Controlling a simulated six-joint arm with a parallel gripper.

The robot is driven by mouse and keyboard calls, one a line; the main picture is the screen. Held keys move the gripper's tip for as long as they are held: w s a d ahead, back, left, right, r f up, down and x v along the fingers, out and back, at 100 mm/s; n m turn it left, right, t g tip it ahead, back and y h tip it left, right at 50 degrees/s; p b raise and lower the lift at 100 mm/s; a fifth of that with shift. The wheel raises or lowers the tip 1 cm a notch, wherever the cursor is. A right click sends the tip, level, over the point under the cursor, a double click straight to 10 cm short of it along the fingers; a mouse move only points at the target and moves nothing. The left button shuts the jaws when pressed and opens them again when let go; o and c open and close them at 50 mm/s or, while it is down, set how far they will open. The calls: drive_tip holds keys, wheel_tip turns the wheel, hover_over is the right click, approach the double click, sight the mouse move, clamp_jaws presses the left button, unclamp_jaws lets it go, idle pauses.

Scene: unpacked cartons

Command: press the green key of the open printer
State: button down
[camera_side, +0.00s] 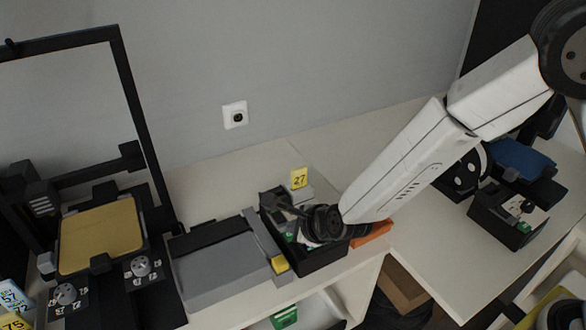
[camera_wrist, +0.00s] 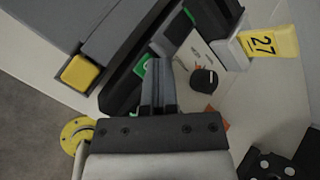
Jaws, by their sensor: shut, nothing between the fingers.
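My gripper (camera_wrist: 158,66) is shut and empty in the wrist view. Its fingertips are over or beside a green key (camera_wrist: 143,68), which they partly cover; I cannot tell if they touch it. The key sits by a dark, open-topped unit with a white panel and a black knob (camera_wrist: 203,80). In the side view this black unit (camera_side: 318,262) stands mid-table by the yellow 27 tag (camera_side: 299,178). My wrist hides much of it there, and a little green (camera_side: 290,238) shows. Which machine is the open printer is not clear.
A grey flat device (camera_side: 222,270) with a yellow key (camera_side: 280,264) lies just left of the unit. A framed machine with a gold plate (camera_side: 100,235) stands further left. Another black unit with a blue top (camera_side: 522,160) is at right. An orange piece (camera_side: 372,233) lies close by.

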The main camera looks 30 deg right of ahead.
drive_tip(key=shift+r, duration=0.75)
drive_tip(key=shift+r, duration=0.1)
drive_tip(key=shift+r, duration=2.45)
drive_tip(key=s+d+f+n+g+h, duration=0.1)
drive_tip(key=s+d+n+g, duration=0.2)
drive_tip(key=s+d+n, duration=0.5)
drive_tip(key=s+d+f+n+g, duration=0.1)
drive_tip(key=s+d+n+g, duration=0.2)
drive_tip(key=s+d+n, duration=0.5)
drive_tip(key=d+n, duration=0.7)
drive_tip(key=n, duration=0.1)
drive_tip(key=shift+d+n+h, duration=0.3)
drive_tip(key=shift+h, duration=0.1)
